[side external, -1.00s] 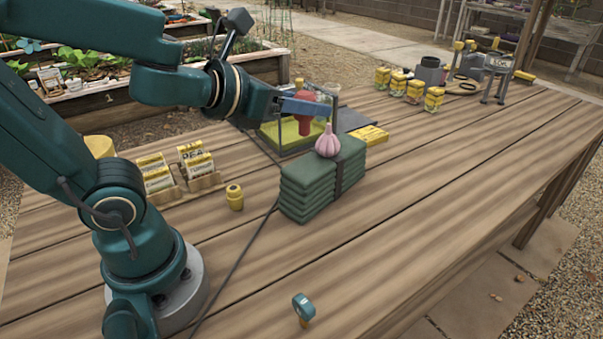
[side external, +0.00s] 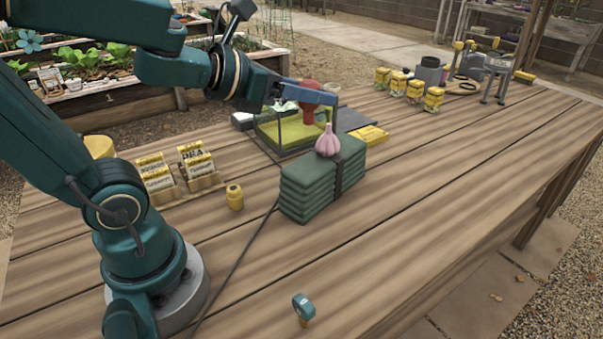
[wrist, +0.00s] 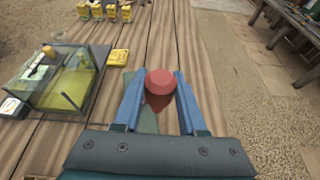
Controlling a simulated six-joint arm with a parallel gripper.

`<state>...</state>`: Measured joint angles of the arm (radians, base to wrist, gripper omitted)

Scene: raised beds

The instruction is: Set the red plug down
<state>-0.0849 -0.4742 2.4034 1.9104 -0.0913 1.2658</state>
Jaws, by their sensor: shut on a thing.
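The red plug (side external: 309,116) is held in the air by my gripper (side external: 312,98). In the side view it hangs below the blue fingers, in line with the clear-walled box and above the garlic bulb's height. In the wrist view the plug (wrist: 160,82) sits between the two blue fingers of my gripper (wrist: 159,95), which are shut on it. Its round end faces the camera. The fingers and plug hide part of the green stack beneath in the wrist view.
A garlic bulb (side external: 327,141) rests on a strapped green stack (side external: 308,192). The clear-walled box (side external: 268,146) with a yellow inside stands behind it. The front right tabletop is clear.

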